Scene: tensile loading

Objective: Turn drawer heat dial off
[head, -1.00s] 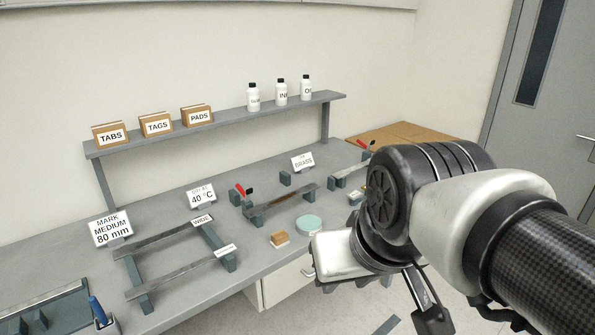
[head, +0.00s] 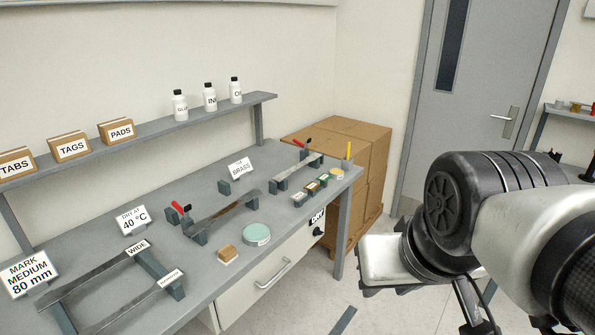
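The drawer (head: 240,298) is a pale front with a bar handle, under the bench's front edge. I cannot tell the dial's setting. My arm fills the right side of the picture. My gripper (head: 472,322) is at the bottom edge, cut off in part, to the right of the dial and well apart from it. Whether its fingers are open or shut does not show.
Stacked cardboard boxes (head: 350,165) stand beyond the bench's right end. The floor (head: 395,312) between bench and arm looks mostly clear.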

